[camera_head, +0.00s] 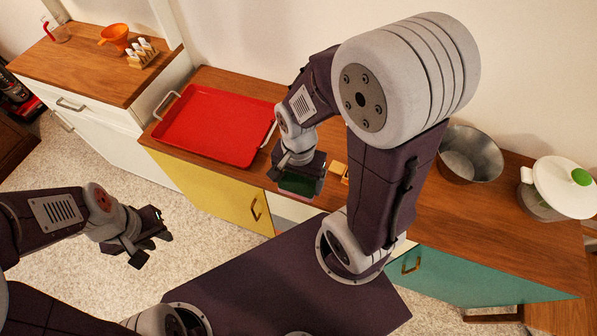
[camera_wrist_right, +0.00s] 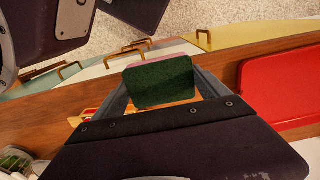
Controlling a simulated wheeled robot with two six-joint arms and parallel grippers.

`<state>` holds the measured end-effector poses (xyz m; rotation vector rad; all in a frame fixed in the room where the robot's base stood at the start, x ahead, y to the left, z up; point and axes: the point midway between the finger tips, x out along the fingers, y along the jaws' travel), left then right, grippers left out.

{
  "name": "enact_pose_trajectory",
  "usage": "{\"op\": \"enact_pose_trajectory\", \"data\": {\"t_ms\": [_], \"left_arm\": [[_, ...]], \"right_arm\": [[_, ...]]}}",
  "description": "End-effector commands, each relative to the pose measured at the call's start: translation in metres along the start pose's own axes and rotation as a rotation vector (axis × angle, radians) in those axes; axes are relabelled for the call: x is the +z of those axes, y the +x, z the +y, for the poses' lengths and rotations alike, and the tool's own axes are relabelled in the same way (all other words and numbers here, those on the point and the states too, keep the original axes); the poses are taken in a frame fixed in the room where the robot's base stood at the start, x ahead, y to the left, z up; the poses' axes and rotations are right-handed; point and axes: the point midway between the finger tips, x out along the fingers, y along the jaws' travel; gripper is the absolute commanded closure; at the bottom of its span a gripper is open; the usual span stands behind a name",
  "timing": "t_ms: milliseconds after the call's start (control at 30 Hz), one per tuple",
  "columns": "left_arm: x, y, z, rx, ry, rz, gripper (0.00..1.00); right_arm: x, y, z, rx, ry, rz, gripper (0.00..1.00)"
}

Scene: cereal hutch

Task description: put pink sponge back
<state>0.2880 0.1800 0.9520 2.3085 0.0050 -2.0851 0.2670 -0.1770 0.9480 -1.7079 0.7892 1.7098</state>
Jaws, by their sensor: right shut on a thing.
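The pink sponge shows in the right wrist view (camera_wrist_right: 160,84), with its dark green scouring face toward the camera and a thin pink strip along its far edge. My right gripper (camera_wrist_right: 163,88) is shut on it, one finger on each side. In the head view the sponge (camera_head: 299,185) shows as a dark green face under my right gripper (camera_head: 301,178), above the front part of the wooden counter. My left gripper (camera_head: 152,248) is empty, fingers apart, over the speckled floor at lower left.
A red tray (camera_head: 212,124) lies left of the right gripper on the counter (camera_head: 480,217). A small orange-brown wooden item (camera_head: 340,172) is partly hidden behind my right arm. A metal pot (camera_head: 470,155) and a white-lidded pot (camera_head: 562,188) stand at right. An orange funnel (camera_head: 115,36) and a rack (camera_head: 142,53) stand at upper left.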

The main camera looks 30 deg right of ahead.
Motion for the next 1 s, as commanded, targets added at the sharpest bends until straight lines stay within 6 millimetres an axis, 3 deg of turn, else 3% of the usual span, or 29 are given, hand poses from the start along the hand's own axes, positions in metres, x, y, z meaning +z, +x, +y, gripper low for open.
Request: {"op": "enact_pose_trajectory", "data": {"t_ms": [300, 467, 667, 867, 1000], "left_arm": [[0.001, 0.006, 0.000, 0.000, 0.000, 0.000, 0.71], [0.001, 0.005, 0.000, 0.000, 0.000, 0.000, 0.71], [0.001, 0.006, 0.000, 0.000, 0.000, 0.000, 0.71], [0.001, 0.009, 0.000, 0.000, 0.000, 0.000, 0.71], [0.001, 0.009, 0.000, 0.000, 0.000, 0.000, 0.71]], "right_arm": [[-0.070, 0.048, -0.032, 0.003, 0.004, -0.003, 0.53], [-0.097, 0.065, -0.045, 0.001, 0.001, -0.001, 0.53], [-0.104, 0.070, -0.049, 0.001, 0.000, -0.001, 0.53], [-0.103, 0.104, -0.048, 0.003, 0.000, -0.004, 0.53], [-0.104, 0.109, -0.048, 0.001, 0.000, -0.001, 0.53]]}}
